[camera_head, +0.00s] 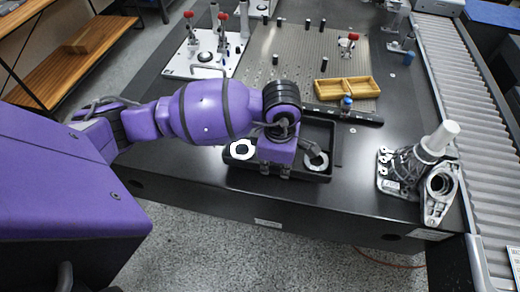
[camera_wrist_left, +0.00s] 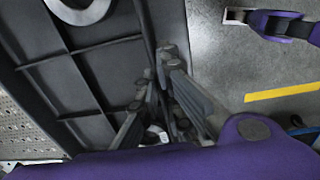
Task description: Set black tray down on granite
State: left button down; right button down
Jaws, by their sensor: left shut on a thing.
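The black tray (camera_head: 319,176) is near the front edge of the dark granite table (camera_head: 190,172), in the middle of the head view. White ring-shaped parts show in it, one on each side of my gripper. My left gripper (camera_head: 275,172) comes down over the tray's front wall and is shut on it. In the left wrist view the tray (camera_wrist_left: 105,75) fills the left side, with its wall between the fingers (camera_wrist_left: 163,100). I cannot tell whether the tray's underside touches the granite.
A wooden divided box (camera_head: 347,89) and a black bar (camera_head: 345,115) lie behind the tray. A white clamp plate (camera_head: 205,58) stands at the back left. Metal castings (camera_head: 415,170) stand at the right, beside a roller conveyor (camera_head: 465,100). Bare granite lies between tray and castings.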

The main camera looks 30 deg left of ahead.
aim_at(280, 183)
pick_arm(q)
jog(key=shift+w+d+f, duration=0.5)
jog(key=shift+d+f, duration=0.2)
jog(key=shift+f, duration=0.05)
jog(key=shift+w+d+f, duration=0.15)
jog(key=shift+f, duration=1.75)
jog(key=c, duration=1.9)
grip_release()
jog(key=shift+c, duration=0.2)
jog(key=shift+f, duration=0.1)
